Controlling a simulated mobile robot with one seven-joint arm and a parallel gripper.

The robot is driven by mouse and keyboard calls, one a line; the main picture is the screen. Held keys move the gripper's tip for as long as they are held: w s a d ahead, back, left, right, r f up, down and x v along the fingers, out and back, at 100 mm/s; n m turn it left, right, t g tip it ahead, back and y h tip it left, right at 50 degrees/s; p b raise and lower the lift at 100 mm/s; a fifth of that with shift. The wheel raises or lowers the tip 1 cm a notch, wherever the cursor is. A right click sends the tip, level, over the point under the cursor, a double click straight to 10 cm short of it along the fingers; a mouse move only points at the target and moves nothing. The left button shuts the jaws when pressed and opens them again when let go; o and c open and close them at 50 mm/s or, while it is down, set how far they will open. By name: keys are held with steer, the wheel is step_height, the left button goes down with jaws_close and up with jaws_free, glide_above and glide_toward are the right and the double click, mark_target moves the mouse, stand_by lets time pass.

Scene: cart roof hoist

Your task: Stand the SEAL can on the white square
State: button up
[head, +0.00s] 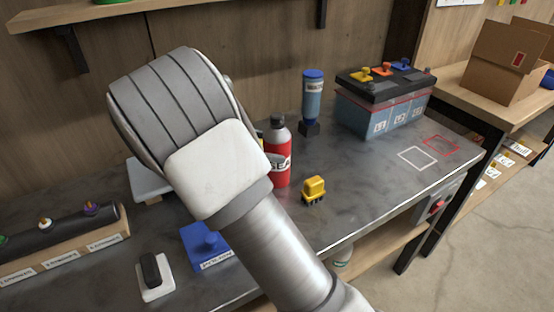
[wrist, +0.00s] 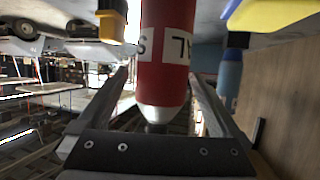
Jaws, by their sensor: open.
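The SEAL can (head: 279,165) is red with a white label and a grey top. In the head view it stands upright on the grey bench, just right of my arm, which hides its left side. In the wrist view the can (wrist: 164,65) appears inverted. My gripper (wrist: 160,78) is open, with one finger on each side of the can; whether they touch it I cannot tell. My arm hides the gripper in the head view. The white square (head: 401,154) is an empty outline on the bench, right of the can.
A red square outline (head: 456,150) lies beside the white one. Behind the can stand a blue bottle (head: 313,98) and a large battery (head: 382,113). A small yellow block (head: 314,187) sits right of the can. Bare bench lies between it and the white square.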

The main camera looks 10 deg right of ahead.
mark_target(288, 148)
steer(key=shift+b+x, duration=0.8)
steer(key=shift+x, duration=1.9)
steer(key=shift+w+r, duration=0.1)
jaws_close()
